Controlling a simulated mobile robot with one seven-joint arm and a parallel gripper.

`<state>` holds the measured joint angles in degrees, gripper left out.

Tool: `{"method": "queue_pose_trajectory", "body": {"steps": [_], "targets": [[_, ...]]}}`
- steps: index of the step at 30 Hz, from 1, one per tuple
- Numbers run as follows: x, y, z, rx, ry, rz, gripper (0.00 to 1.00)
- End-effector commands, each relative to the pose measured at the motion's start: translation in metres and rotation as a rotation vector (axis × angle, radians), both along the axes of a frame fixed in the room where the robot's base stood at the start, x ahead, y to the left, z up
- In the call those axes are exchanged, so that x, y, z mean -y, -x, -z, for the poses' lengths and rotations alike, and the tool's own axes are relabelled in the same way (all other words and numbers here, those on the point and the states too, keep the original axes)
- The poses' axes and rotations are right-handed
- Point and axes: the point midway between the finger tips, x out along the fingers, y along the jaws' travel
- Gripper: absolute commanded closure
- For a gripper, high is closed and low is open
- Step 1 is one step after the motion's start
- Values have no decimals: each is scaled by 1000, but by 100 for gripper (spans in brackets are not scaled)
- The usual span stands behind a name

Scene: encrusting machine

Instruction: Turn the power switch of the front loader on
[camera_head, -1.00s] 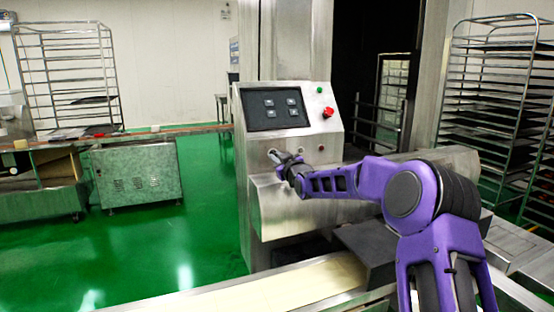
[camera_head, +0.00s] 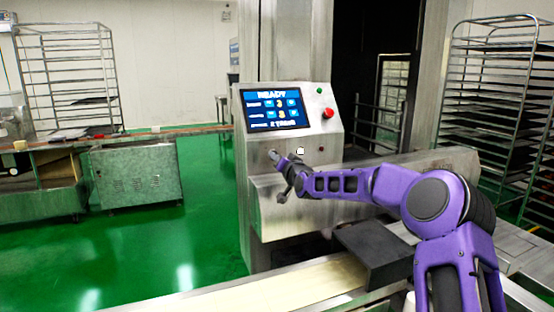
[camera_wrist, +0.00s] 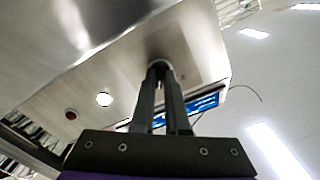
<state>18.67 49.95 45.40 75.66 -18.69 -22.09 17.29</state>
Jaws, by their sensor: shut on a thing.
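The front loader (camera_head: 258,205) is a steel machine with a sloped control panel. Its screen (camera_head: 271,108) is lit blue and reads READY. My gripper (camera_head: 275,156) is at the left of the lower front face, where the power switch sits. In the wrist view my two fingers (camera_wrist: 161,82) are closed around the switch knob (camera_wrist: 159,65), seen at their tips. The knob is mostly hidden by the fingers, so its exact angle cannot be told. A lit white button (camera_head: 300,151) and a dark red button (camera_head: 321,149) are to the right.
A green button (camera_head: 319,90) and a red emergency stop (camera_head: 327,113) are on the upper panel. A conveyor (camera_head: 290,286) runs below my arm. Racks (camera_head: 492,95) stand at the right. The green floor (camera_head: 205,225) at the left is open.

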Motion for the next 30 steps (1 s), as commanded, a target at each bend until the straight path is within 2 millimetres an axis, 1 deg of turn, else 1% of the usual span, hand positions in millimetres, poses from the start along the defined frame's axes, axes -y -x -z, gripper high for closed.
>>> {"method": "queue_pose_trajectory", "body": {"steps": [6, 12, 29, 30], "targets": [[1, 0, 1, -50, -117, 1, 100], [0, 0, 0, -76, -178, 0, 100], [0, 0, 1, -88, -206, 0, 100], [0, 0, 1, -88, -206, 0, 84]]}}
